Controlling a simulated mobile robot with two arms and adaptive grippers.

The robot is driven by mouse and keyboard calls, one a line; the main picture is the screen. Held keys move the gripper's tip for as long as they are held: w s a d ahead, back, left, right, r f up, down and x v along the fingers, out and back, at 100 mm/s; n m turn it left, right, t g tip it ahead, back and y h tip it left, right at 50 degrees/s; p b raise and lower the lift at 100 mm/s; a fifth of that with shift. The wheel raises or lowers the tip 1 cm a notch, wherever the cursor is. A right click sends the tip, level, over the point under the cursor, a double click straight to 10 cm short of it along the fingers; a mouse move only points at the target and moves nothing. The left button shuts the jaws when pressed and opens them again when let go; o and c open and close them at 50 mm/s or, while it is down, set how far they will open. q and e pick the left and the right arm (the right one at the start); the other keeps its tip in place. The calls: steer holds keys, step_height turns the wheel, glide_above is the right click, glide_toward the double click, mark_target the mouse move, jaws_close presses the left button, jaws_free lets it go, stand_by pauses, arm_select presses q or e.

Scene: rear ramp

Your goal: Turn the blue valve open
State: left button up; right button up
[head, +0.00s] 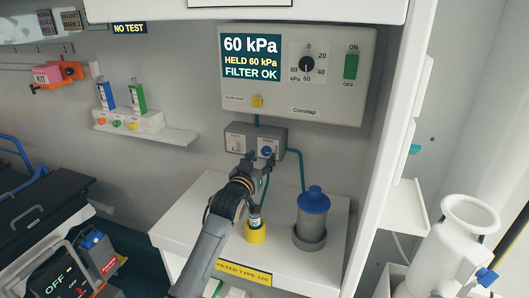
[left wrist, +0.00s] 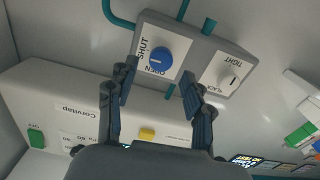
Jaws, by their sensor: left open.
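The blue valve (head: 267,151) is a round knob on a small grey box (head: 235,141) below the Corvilap panel. In the left wrist view the blue valve (left wrist: 161,58) sits on a white plate marked SHUT and OPEN. Its small white mark is too small to read surely against the labels. My left gripper (head: 262,161) is open and empty, just below and in front of the knob. In the left wrist view the left gripper (left wrist: 158,84) has its fingers spread to either side of the knob's line, with no clear contact. My right gripper is not in view.
A second dial (left wrist: 229,76) marked TIGHT and SLACK sits beside the valve. The Corvilap panel (head: 285,110) above reads 60 kPa, HELD 60 kPa, FILTER OK. Below stand a blue-lidded canister (head: 313,201) and a yellow-based fitting (head: 256,232). A white post (head: 390,150) bounds the right.

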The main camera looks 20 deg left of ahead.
mark_target(265, 151)
arm_select(q)
steer(key=shift+w, duration=1.9)
jaws_close()
